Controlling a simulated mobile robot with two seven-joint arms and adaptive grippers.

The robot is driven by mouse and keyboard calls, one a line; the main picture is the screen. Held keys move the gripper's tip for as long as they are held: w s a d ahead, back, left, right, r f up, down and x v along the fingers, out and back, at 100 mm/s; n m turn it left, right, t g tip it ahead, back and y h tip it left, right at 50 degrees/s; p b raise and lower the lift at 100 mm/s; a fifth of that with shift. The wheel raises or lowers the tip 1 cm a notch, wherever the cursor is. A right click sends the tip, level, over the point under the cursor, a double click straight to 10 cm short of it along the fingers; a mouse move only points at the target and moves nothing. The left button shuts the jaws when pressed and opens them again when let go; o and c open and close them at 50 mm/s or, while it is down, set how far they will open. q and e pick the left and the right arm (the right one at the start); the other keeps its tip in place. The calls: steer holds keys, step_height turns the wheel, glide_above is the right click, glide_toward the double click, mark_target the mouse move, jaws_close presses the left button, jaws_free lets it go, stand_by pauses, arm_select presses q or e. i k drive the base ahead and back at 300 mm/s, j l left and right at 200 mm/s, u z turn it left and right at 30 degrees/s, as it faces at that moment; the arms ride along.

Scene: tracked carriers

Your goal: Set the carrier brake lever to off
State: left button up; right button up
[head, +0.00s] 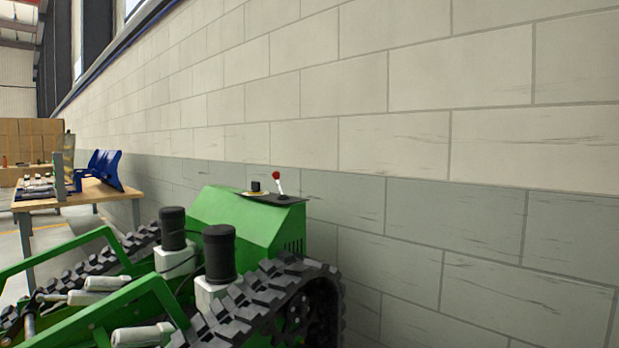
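The green tracked carrier (243,227) stands beside the block wall, in the lower middle of the head view. A lever with a red knob (276,176) and a pale shaft rises from a dark plate (281,198) on top of its green housing. The lever looks slightly tilted to the left. No markings for its positions can be read, and I cannot tell whether it is the brake lever. A small black knob (256,186) on a yellowish base sits to its left. Neither of my grippers is in view.
The carrier's black track (260,303) and two black-capped cylinders (219,252) are on the near side. The block wall (420,150) is close behind and to the right. A wooden workbench (85,193) with blue bins stands at the left.

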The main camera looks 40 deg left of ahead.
mark_target(276, 175)
steer(key=i+u, duration=0.35)
steer(key=i+l+u, duration=0.15)
steer(key=i+u, duration=0.15)
steer(key=i, duration=0.2)
steer(key=i+l+u, duration=0.2)
steer(key=i+u, duration=0.15)
